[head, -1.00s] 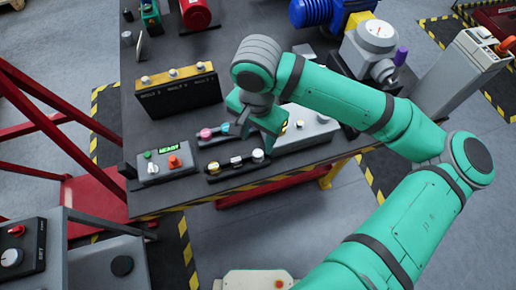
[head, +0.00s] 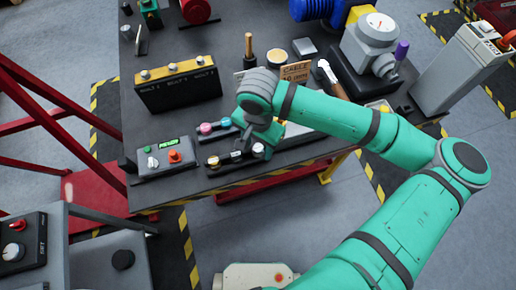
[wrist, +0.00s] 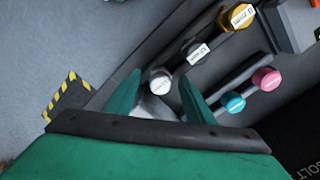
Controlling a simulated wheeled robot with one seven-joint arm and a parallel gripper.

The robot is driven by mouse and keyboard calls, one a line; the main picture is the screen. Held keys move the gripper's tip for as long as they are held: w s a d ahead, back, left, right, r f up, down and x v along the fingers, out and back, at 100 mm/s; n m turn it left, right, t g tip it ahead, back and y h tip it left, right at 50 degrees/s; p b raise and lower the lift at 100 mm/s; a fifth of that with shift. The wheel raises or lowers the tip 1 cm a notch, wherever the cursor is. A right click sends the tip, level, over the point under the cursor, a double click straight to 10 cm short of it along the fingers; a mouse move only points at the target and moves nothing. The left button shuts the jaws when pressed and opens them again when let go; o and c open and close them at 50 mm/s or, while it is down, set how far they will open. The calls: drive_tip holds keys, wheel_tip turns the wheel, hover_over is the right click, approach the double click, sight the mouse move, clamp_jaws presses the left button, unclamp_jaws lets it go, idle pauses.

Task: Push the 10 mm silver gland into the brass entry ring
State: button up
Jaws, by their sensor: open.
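A rack (head: 225,168) near the front table edge carries glands in a row. A plain silver gland (wrist: 160,80) is at its near end in the wrist view; it is also at the rack's right end in the head view (head: 258,149). A labelled silver gland (wrist: 195,51) and a gold one (wrist: 235,18) follow along the row. I cannot read the sizes. My gripper (wrist: 160,92) is open, its fingertips on either side of the plain gland; I cannot tell if they touch it. A pale shape shows between the fingers. I cannot make out the brass entry ring.
A second rack holds a teal (wrist: 233,102) and a pink (wrist: 266,78) piece close beside. A control box (head: 166,162) stands left, a black bolt box (head: 178,92) behind. A brown sign (head: 296,71) and grey valve unit (head: 370,45) stand farther back.

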drive_tip(key=shift+c, duration=0.4)
drive_tip(key=c, duration=1)
drive_tip(key=shift+c, duration=0.3)
